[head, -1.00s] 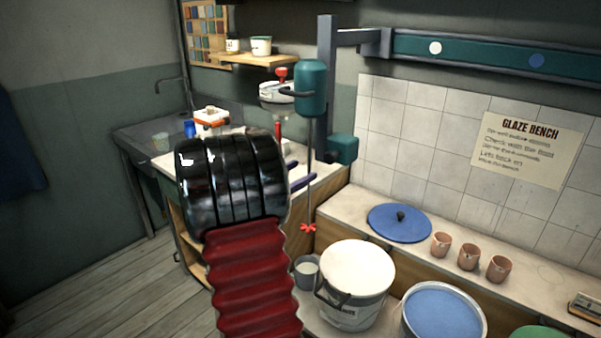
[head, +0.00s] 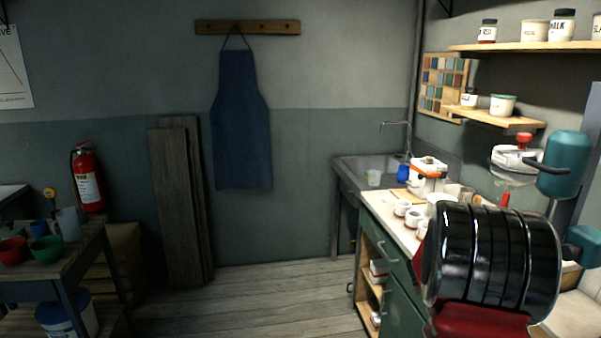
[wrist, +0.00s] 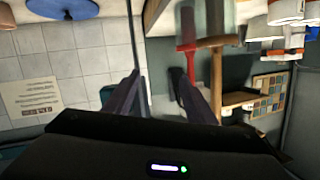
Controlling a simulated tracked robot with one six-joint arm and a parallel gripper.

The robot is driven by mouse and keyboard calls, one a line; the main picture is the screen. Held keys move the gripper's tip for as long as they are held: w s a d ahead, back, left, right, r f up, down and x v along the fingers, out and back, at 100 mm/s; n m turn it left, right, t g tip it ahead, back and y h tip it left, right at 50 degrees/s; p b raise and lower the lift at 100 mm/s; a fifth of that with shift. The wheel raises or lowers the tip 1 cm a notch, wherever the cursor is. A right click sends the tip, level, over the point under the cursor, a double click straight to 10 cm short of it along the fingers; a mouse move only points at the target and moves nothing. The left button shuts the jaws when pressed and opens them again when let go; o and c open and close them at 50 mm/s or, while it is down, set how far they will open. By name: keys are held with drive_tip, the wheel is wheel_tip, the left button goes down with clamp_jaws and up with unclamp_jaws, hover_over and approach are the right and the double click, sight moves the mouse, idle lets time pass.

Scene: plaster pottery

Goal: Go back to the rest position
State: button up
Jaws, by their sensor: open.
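My gripper (wrist: 156,74) shows in the wrist view, its two dark purple fingers apart with nothing between them. In the head view my black ribbed arm joint is at the lower right in front of the bench, and the fingers cannot be seen there.
A green cabinet bench (head: 402,290) with white cups (head: 414,218) stands beside my arm. A sink (head: 375,170) is behind it. At the left are a table with bowls (head: 46,249) and a fire extinguisher (head: 88,178). The wooden floor (head: 270,295) between is clear.

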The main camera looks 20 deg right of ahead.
drive_tip(key=w+a+f+n+t+y, duration=0.3)
drive_tip(key=w+a+n+t+y, duration=0.25)
drive_tip(key=w+a, duration=0.5)
drive_tip(key=w+a+n+t+y, duration=0.15)
drive_tip(key=a+n+y, duration=0.4)
drive_tip(key=a, duration=1.35)
drive_tip(key=s+a+r+n+y, duration=0.1)
drive_tip(key=s+a+r+n, duration=0.1)
drive_tip(key=s+a, duration=0.4)
drive_tip(key=s+a+r+n+g+y, duration=0.1)
drive_tip(key=s+a+n, duration=0.3)
drive_tip(key=a, duration=1)
drive_tip(key=s+a+r+n+y, duration=0.2)
drive_tip(key=s+a+r+n, duration=0.1)
drive_tip(key=s+a, duration=0.6)
drive_tip(key=shift+s+a+n+g, duration=0.3)
drive_tip(key=shift+s+a, duration=0.1)
drive_tip(key=shift+s, duration=0.25)
